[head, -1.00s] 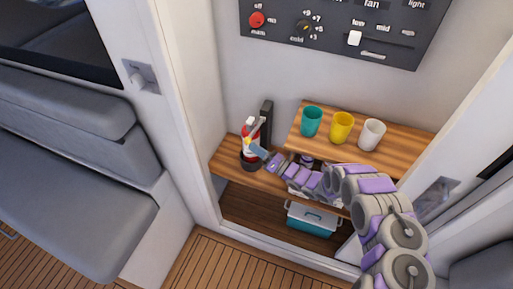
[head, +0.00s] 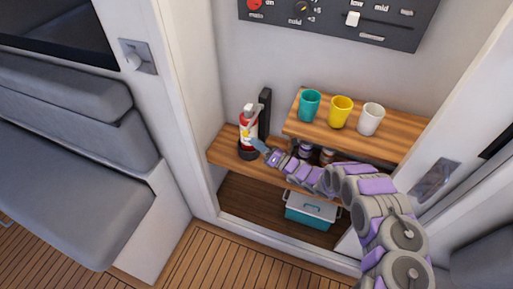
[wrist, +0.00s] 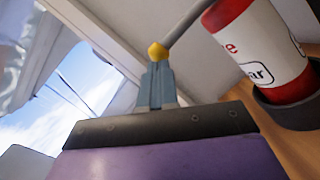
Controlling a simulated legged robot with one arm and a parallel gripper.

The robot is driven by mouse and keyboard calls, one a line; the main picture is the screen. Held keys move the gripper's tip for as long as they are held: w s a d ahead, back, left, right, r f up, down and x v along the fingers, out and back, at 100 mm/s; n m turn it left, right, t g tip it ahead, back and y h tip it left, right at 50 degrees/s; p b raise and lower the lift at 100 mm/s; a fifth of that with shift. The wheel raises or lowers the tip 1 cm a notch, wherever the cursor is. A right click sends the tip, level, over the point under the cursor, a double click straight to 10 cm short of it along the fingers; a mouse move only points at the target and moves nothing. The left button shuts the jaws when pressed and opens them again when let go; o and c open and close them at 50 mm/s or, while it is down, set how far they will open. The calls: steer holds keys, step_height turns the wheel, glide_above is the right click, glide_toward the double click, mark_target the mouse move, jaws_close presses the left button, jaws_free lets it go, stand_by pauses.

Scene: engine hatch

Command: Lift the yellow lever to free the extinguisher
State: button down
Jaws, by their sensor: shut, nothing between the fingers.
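The red and white fire extinguisher (head: 249,118) stands upright in a dark base on the wooden shelf, in front of a black upright bracket (head: 265,110). The yellow lever tip (wrist: 157,52) shows in the wrist view at the end of a grey bar that runs up to the right, towards the extinguisher (wrist: 262,42). My gripper (wrist: 157,66) is shut and empty, its blue-grey fingers just below the yellow tip in the picture. I cannot tell whether they touch. In the head view my gripper (head: 256,143) is at the front of the extinguisher, low on its right side.
Teal (head: 310,106), yellow (head: 340,112) and white (head: 372,119) cups stand on the raised shelf (head: 390,146). Jars (head: 326,156) sit under it behind my arm. A teal and white cooler (head: 310,214) is below. Door frame posts bound the alcove on both sides.

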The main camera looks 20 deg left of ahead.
steer(key=w+p+v, duration=0.1)
steer(key=p+v, duration=0.1)
steer(key=v, duration=0.8)
steer(key=shift+d+f, duration=0.25)
